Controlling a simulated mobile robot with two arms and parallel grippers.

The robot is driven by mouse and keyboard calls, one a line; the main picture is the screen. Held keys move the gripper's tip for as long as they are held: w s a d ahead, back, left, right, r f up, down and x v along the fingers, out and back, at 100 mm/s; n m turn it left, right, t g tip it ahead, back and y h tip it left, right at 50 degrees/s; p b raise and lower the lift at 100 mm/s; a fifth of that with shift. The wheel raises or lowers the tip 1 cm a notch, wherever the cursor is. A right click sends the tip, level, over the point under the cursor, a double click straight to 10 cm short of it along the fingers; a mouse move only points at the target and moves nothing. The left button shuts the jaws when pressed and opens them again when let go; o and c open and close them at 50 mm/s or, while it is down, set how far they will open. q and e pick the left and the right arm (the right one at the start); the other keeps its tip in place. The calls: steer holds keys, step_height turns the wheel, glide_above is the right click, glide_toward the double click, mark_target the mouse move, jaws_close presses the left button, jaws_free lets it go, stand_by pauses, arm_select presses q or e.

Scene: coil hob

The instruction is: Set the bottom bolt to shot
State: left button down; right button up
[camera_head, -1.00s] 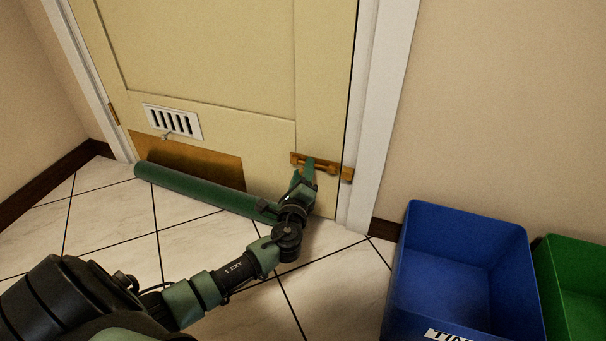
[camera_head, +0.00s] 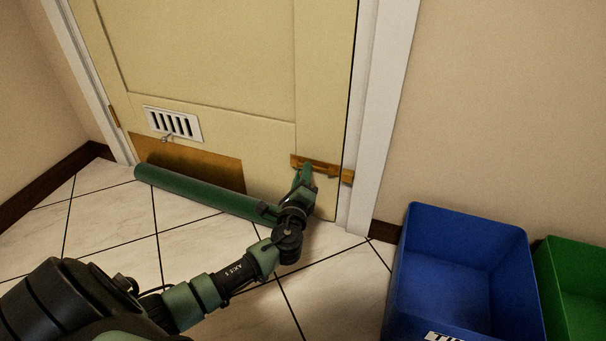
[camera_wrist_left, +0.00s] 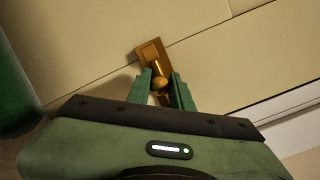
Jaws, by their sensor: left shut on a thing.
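The bottom bolt (camera_head: 325,168) is a brass slide bolt low on the cream door, near its right edge. Its brass keeper (camera_head: 347,176) sits on the white frame beside it. My left gripper (camera_head: 306,170) reaches the bolt from below and hides part of it. In the left wrist view, its green fingers (camera_wrist_left: 160,88) are shut on the bolt's round brass knob (camera_wrist_left: 159,82), with a brass plate (camera_wrist_left: 151,53) beyond. I cannot tell whether the rod's tip is inside the keeper. My right gripper is not in view.
A green draught roll (camera_head: 195,190) lies along the door's foot, close to my left wrist. A white vent (camera_head: 173,123) and brass kick plate (camera_head: 185,163) are on the door. Blue (camera_head: 450,275) and green (camera_head: 575,285) bins stand at the right. Tiled floor lies between.

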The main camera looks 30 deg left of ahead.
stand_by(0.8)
arm_select(q)
steer(key=shift+w+d+f, duration=0.1)
steer(key=shift+w+d, duration=0.15)
steer(key=shift+d, duration=0.7)
steer(key=shift+w+d, duration=0.2)
steer(key=shift+d, duration=0.75)
steer(key=c, duration=1.3)
jaws_free()
steer(key=shift+d, duration=0.1)
steer(key=shift+o, duration=0.2)
steer(key=shift+s+d+p, duration=0.1)
steer(key=shift+s+p, duration=0.1)
steer(key=shift+p, duration=0.2)
steer(key=p, duration=0.3)
glide_toward(319, 170)
steer(key=shift+s+d, duration=0.2)
steer(key=shift+s, duration=0.25)
